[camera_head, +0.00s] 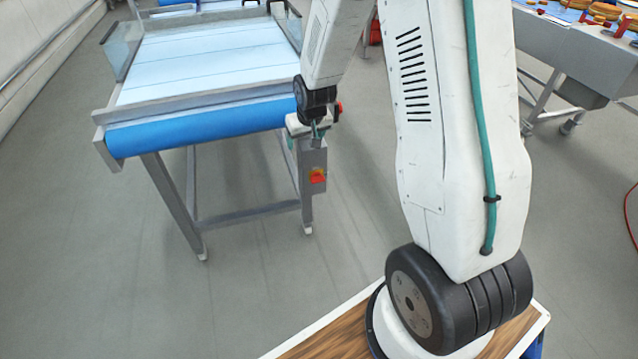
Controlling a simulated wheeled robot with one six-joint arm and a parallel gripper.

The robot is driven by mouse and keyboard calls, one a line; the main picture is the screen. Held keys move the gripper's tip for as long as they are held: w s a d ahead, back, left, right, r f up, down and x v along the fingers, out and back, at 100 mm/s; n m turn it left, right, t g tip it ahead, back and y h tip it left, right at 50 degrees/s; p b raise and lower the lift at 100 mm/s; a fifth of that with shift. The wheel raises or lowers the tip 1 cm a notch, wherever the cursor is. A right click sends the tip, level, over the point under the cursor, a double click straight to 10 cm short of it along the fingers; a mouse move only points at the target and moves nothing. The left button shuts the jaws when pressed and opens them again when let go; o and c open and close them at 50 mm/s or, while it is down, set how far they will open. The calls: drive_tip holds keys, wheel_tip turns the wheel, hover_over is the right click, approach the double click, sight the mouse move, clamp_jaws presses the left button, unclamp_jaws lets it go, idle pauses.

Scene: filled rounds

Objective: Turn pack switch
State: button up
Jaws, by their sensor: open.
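A grey switch box (306,205) is mounted on the front right leg of the conveyor (200,120). A red switch (318,177) with some yellow around it sits on the side of this box. It is small in the picture, so its turned position cannot be told. My gripper (316,133) is open at the top of the box, above the red switch and apart from it. The fingers are small and partly hidden by my wrist. Whether they touch anything on top of the box cannot be told.
The conveyor has a pale belt, a blue front roller and clear side guards. My arm covers much of the middle and right. A steel table (570,50) with round food items stands at the top right. A red cable (630,215) lies at the right edge. Grey floor is open at left.

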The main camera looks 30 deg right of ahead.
drive_tip(key=w+d+f+t, duration=0.1)
drive_tip(key=w+d+f, duration=0.2)
drive_tip(key=f, duration=0.6)
drive_tip(key=w+d+f+t, duration=0.1)
drive_tip(key=w+d+f, duration=0.1)
drive_tip(key=f, duration=0.7)
drive_tip(key=m+t+h, duration=0.1)
drive_tip(key=t+h, duration=0.3)
drive_tip(key=t, duration=0.7)
approach(319, 181)
drive_tip(key=w, duration=0.2)
drive_tip(key=x, duration=0.7)
drive_tip(key=shift+w+d, duration=0.15)
drive_tip(key=shift+d, duration=0.1)
drive_tip(key=c, duration=1)
